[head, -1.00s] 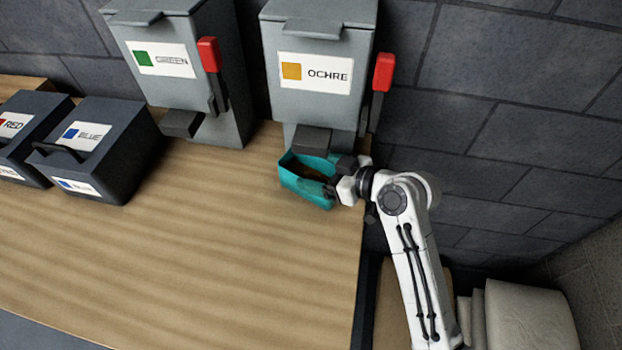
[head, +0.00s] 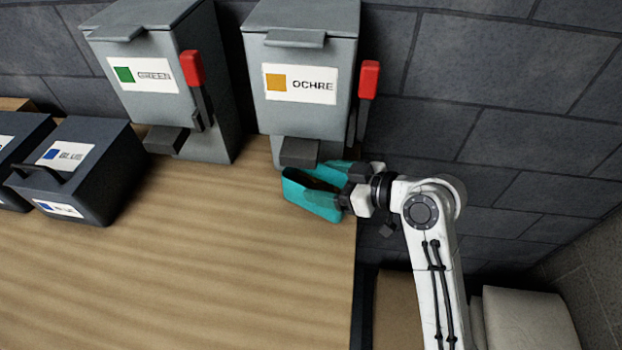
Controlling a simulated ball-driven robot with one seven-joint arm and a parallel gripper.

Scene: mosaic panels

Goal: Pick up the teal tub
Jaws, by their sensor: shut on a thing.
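The teal tub (head: 308,198) is an open-topped container with a dark inside, in front of the ochre dispenser's spout at the right end of the wooden counter. My gripper (head: 348,192) comes in from the right and is shut on the tub's right side. The tub looks slightly tilted. I cannot tell whether its base touches the counter. The gripper hides part of the tub's right end.
The grey ochre dispenser (head: 304,60) with a red lever (head: 368,80) stands right behind the tub. A green-labelled dispenser (head: 160,75) stands to its left. A dark blue-labelled bin (head: 95,165) is at the left. The front counter (head: 190,270) is clear.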

